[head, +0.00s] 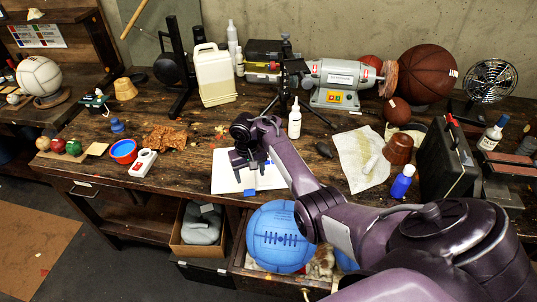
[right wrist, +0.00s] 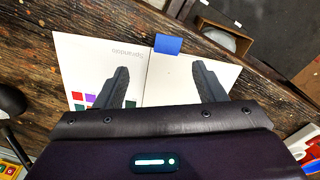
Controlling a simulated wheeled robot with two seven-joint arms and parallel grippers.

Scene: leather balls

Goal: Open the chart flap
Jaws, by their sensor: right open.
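The chart (head: 222,182) is a white card lying on the wooden bench near its front edge. In the right wrist view the chart (right wrist: 85,60) has faint print and coloured squares on its left part. A line separates this from a blank white panel (right wrist: 165,85), seemingly the flap, lying flat. A blue tab (right wrist: 168,44) sits at the card's edge near that line; it also shows in the head view (head: 249,192). My right gripper (head: 250,168) is open and empty above the card, fingers (right wrist: 160,69) apart on either side of the line. Contact cannot be told. My left gripper is out of view.
Left of the card are a red-and-blue bowl (head: 123,151) and brown scraps (head: 165,138). A white bottle (head: 295,120) stands behind. An open drawer with a blue ball (head: 277,238) juts out below. A black case (head: 447,160) stands at the right.

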